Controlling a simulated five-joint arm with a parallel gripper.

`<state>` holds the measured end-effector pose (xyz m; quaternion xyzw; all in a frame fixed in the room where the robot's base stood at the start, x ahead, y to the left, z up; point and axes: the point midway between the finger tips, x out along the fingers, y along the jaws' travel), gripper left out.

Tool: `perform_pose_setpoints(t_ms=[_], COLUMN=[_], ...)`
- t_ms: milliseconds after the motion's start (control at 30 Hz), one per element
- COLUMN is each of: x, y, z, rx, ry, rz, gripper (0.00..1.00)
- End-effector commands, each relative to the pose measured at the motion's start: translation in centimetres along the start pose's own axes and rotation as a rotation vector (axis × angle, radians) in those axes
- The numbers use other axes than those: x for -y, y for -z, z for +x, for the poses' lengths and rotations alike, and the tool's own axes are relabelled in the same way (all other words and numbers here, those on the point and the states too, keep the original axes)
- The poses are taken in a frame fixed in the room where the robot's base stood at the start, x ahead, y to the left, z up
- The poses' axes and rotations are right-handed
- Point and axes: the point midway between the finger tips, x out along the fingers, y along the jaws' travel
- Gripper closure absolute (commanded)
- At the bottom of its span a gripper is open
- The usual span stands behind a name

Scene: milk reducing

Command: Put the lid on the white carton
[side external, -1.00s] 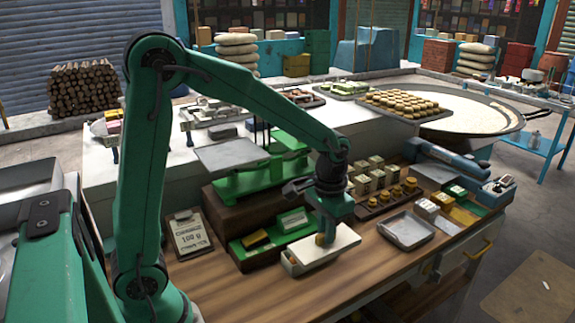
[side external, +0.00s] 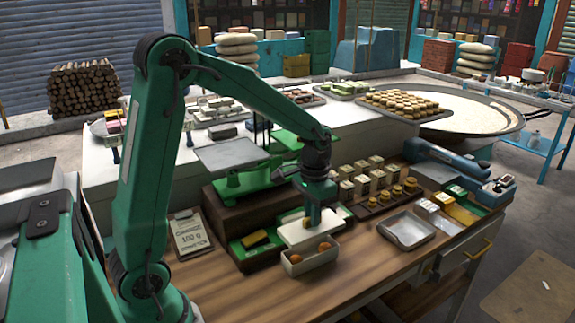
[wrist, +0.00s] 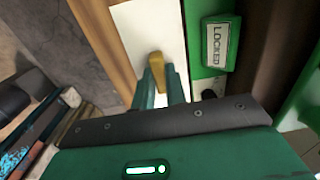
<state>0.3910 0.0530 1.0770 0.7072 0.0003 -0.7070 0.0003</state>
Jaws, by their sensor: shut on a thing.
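The white carton (side external: 310,262) stands on the wooden bench in the side external view. It is open at the top, and orange round things show inside. The white lid (side external: 303,233) is off the carton, just behind it and over its far edge; I cannot tell if they touch. My gripper (side external: 307,219) is shut on the lid's small yellow knob. In the wrist view the two teal fingertips (wrist: 160,80) close around the yellow knob (wrist: 157,62) on the white lid (wrist: 140,28). The carton is not clearly visible there.
A green scale (side external: 245,180) stands at back left. A metal tray (side external: 407,230) is to the right. A "100 g" card (side external: 190,235) lies left. The bench front is clear.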

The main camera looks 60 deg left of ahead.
Motion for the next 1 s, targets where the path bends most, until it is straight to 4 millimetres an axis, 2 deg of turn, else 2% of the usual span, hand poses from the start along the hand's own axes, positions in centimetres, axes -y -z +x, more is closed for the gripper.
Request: perform_pose_setpoints(t_ms=[600, 1000], x=[0.0, 0.0], y=[-0.1, 0.0], z=[4.0, 5.1], rx=[0.002, 0.000], ry=[0.000, 0.000], rz=[0.000, 0.000], gripper=[1.00, 1.00])
